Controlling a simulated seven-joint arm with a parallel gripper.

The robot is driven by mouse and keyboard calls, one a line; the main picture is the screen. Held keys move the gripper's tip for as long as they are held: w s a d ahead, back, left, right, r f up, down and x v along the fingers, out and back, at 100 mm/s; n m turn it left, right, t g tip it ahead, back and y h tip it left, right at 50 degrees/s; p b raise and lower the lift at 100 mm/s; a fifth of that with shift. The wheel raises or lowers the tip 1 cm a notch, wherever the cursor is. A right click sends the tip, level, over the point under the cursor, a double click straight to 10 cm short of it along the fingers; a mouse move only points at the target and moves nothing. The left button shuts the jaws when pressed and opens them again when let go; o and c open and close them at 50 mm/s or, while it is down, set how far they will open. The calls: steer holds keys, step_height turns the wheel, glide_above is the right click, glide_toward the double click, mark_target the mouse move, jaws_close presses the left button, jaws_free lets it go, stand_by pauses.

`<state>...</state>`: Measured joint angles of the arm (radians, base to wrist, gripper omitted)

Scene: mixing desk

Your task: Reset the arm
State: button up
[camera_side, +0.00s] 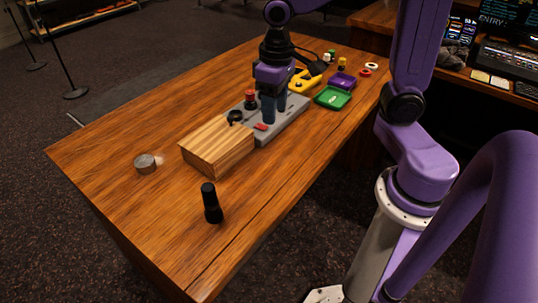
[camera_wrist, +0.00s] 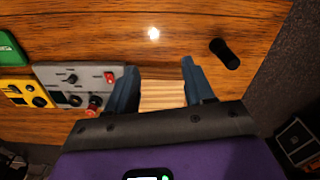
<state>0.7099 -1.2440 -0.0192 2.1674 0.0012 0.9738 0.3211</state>
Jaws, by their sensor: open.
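My gripper (camera_side: 275,110) points down with its blue fingers apart and nothing seen between them. In the side view it overlaps the grey control box (camera_side: 284,124), which carries a red button (camera_side: 250,98), a black knob (camera_side: 235,117) and a red switch (camera_side: 261,127). In the wrist view the open fingers (camera_wrist: 158,72) frame part of the wooden block (camera_wrist: 162,94), and the grey box (camera_wrist: 88,76) lies left of them. I cannot tell how high the fingertips are above these things.
The wooden block (camera_side: 217,148) adjoins the grey box. A black cylinder (camera_side: 211,204) stands near the front edge, and a round metal piece (camera_side: 145,163) sits left. A yellow box (camera_side: 304,80), green tray (camera_side: 333,98), purple tray (camera_side: 341,80) and several small items are behind. The table's left is mostly clear.

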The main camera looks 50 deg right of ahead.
steer(key=s+f+n, duration=0.1)
steer(key=s+n, duration=0.9)
steer(key=s, duration=0.6)
steer(key=shift+s+a+f, duration=0.3)
steer(key=shift+f, duration=0.1)
